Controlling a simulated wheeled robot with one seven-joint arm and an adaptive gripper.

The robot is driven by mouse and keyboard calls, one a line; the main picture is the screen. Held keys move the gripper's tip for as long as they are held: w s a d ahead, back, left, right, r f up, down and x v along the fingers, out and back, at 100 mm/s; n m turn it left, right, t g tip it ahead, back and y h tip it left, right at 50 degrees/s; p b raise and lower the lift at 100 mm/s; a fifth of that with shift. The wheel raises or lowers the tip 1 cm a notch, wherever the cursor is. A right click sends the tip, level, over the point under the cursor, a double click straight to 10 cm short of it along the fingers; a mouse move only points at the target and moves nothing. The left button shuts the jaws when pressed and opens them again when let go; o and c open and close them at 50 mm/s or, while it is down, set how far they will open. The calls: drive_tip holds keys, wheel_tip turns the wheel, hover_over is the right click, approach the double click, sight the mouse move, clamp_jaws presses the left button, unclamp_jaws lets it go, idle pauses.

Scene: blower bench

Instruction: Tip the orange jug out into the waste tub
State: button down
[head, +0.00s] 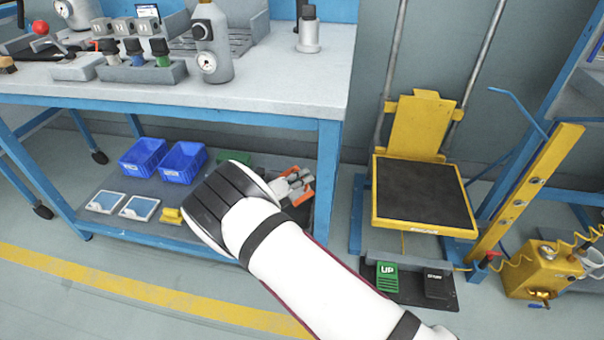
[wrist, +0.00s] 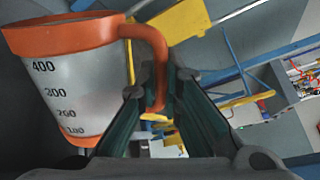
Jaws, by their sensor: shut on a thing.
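The orange jug (wrist: 72,85) fills the left of the wrist view. It has an orange rim and base and a pale wall with dark volume marks. My gripper (wrist: 160,85) is shut on its orange handle (wrist: 150,45), which passes between the green-sided fingers. The rim is at the top of that view; the jug's contents cannot be seen. I cannot make out a waste tub for certain in either view.
A blue bench (head: 270,98) carries gauges and bottles. Its lower shelf (head: 110,180) holds blue bins (head: 183,162), and grey and orange items (head: 300,185) show beside my wrist. A yellow lift with a black platform (head: 420,192) stands right, with pedals (head: 387,278) below. The front-left floor is clear.

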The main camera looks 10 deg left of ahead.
sight(306, 196)
drive_tip(key=shift+s+d+f+m+t, duration=0.15)
drive_tip(key=shift+s+d+f+m, duration=0.15)
drive_tip(key=shift+f+m, duration=0.2)
drive_tip(key=shift+s+d+f+m+t, duration=0.2)
drive_tip(key=shift+d+f+m, duration=0.15)
drive_tip(key=shift+m, duration=0.25)
drive_tip(key=f+m, duration=0.1)
drive_tip(key=f+m+b, duration=0.1)
drive_tip(key=f+m+t+b, duration=0.1)
drive_tip(key=m, duration=0.1)
drive_tip(key=shift+s+d+f+y, duration=0.2)
drive_tip(key=shift+s+f+y, duration=0.1)
drive_tip(key=shift+f, duration=0.1)
drive_tip(key=f+m+b, duration=0.2)
drive_tip(key=b, duration=0.1)
drive_tip(key=shift+w+a+m+t, duration=0.2)
drive_tip(key=shift+m+t, duration=0.05)
drive_tip(key=shift+m, duration=0.15)
drive_tip(key=shift+w+a+f+m, duration=0.2)
drive_tip(key=shift+f+m, duration=0.3)
drive_tip(key=shift+m, duration=0.4)
